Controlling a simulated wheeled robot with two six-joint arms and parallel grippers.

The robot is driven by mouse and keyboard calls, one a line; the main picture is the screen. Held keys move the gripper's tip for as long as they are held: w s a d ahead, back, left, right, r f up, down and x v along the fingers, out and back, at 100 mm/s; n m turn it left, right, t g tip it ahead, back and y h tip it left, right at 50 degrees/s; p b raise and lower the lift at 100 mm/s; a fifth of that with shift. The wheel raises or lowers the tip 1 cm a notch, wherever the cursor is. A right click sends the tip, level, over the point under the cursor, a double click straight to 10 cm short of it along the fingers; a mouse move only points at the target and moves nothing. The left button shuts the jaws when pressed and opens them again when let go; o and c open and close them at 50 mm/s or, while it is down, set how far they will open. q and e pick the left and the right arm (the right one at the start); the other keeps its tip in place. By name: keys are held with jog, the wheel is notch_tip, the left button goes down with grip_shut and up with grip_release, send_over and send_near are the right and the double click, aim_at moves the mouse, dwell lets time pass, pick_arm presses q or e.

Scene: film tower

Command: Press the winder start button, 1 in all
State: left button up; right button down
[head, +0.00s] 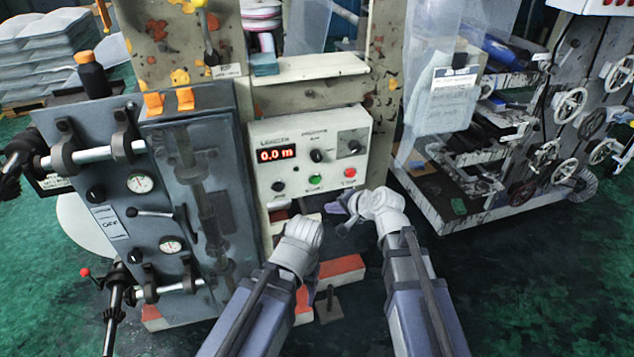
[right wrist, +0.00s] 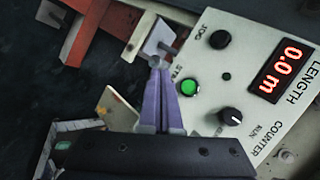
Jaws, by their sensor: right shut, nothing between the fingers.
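The winder control panel (head: 310,155) is a cream box with a red display reading 0.0 m. Its green button (head: 315,179) sits on the lower row between a black button (head: 278,186) and a red button (head: 350,172). My right gripper (head: 342,208) is below the panel, with its fingers pointing left. In the right wrist view its purple fingers (right wrist: 158,66) are together and empty, beside the green button (right wrist: 188,87); I cannot tell the gap to the panel. My left gripper (head: 313,287) is mostly hidden behind its own wrist, low in front of the panel.
A grey cabinet (head: 140,200) with gauges and rollers stands left of the panel. A cream shelf (head: 310,68) is above it. A machine with several handwheels (head: 570,105) is at the right. Red beams (head: 340,268) lie below. The green floor between is clear.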

aim_at(316, 180)
jog(key=w+a, duration=0.2)
jog(key=w, duration=0.6)
jog(key=shift+a, duration=0.35)
jog(key=shift+w, duration=0.15)
dwell(1.6)
jog(key=shift+w+a, duration=0.15)
jog(key=shift+w, duration=0.2)
